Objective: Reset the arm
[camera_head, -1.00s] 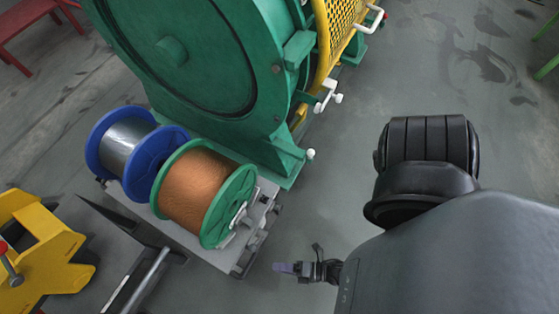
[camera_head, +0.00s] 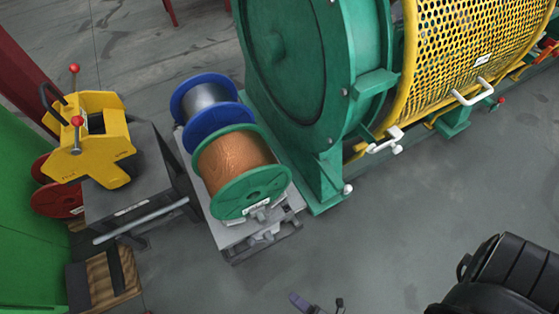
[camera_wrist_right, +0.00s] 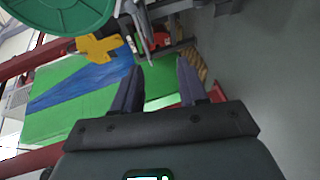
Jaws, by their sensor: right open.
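My right gripper (camera_head: 301,302) shows only in part at the bottom edge of the head view, below and right of the cart with the spools. In the right wrist view its two dark fingers (camera_wrist_right: 159,68) are spread apart with nothing between them. My left gripper is in neither view. A copper-wire spool (camera_head: 235,160) with green flanges and a grey-wire spool (camera_head: 203,97) with blue flanges sit side by side on the grey cart (camera_head: 226,236). My right gripper is apart from both spools. A green disc (camera_wrist_right: 60,12) fills the upper left of the wrist view.
The green strander housing (camera_head: 315,150) and yellow mesh guard (camera_head: 470,45) stand behind and right of the spools. A yellow tool (camera_head: 95,140) with red knobs sits on a stand at left. A green panel (camera_head: 25,220) borders the left edge.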

